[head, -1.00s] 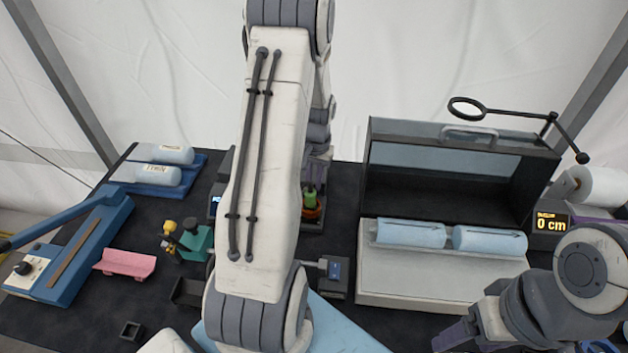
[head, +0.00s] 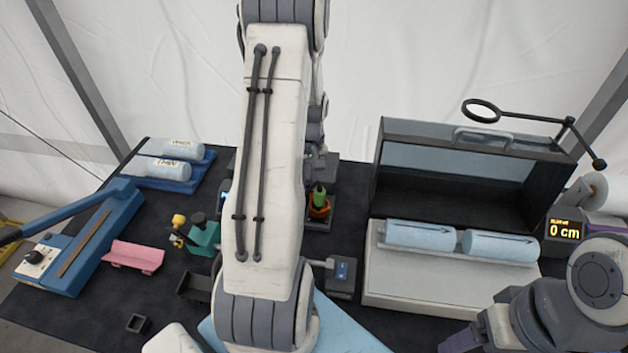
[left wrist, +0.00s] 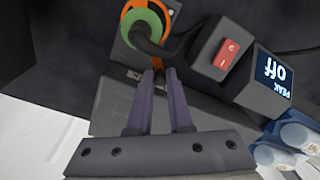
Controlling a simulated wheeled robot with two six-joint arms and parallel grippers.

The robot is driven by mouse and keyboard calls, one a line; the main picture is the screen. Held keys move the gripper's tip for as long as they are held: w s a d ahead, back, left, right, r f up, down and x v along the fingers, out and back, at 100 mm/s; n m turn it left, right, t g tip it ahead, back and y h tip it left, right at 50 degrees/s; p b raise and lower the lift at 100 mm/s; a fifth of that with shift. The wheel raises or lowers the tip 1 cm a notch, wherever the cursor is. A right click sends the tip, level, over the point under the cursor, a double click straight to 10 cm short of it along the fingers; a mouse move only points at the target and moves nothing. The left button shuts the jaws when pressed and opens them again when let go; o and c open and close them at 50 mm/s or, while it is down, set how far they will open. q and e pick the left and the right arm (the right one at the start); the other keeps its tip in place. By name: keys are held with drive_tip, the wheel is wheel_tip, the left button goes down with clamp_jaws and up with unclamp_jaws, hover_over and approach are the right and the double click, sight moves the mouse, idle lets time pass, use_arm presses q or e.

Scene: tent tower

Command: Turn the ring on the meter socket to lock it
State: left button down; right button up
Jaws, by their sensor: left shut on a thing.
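The meter socket's orange ring (head: 319,208) sits around a green plug (head: 320,192) on a dark base, partly behind my left arm in the head view. In the left wrist view, the orange ring (left wrist: 126,10) circles the green plug (left wrist: 157,16), which has a thick dark cable. My left gripper (left wrist: 159,73) has its purple fingers close together on the ring's orange tab, beside the plug. Its fingertips are hard to make out in the head view. My right gripper (head: 461,342) shows only as a purple part at the lower edge; its jaws cannot be made out.
A box with a red switch (left wrist: 227,54) and a "PEAK off" display (left wrist: 271,77) stand close beside the socket. A grey case (head: 390,290) with blue rolls is at right. A pink cradle (head: 133,257) and blue lever press (head: 85,240) are at left.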

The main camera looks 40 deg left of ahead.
use_arm(q)
drive_tip(key=n, duration=0.1)
drive_tip(key=s+n, duration=0.1)
drive_tip(key=n, duration=0.1)
drive_tip(key=shift+s+a, duration=0.25)
drive_tip(key=s+n, duration=0.1)
drive_tip(key=n, duration=0.1)
drive_tip(key=shift+s+n, duration=0.2)
drive_tip(key=shift+n, duration=0.1)
drive_tip(key=shift+s+d+n, duration=0.25)
drive_tip(key=shift+s+n, duration=0.3)
drive_tip(key=shift+n, duration=0.6)
drive_tip(key=shift+s+d+n, duration=0.2)
drive_tip(key=shift+s+n, duration=0.35)
drive_tip(key=shift+n, duration=0.6)
drive_tip(key=c, duration=1.1)
unclamp_jaws()
drive_tip(key=shift+s, duration=0.1)
drive_tip(key=shift+r, duration=0.1)
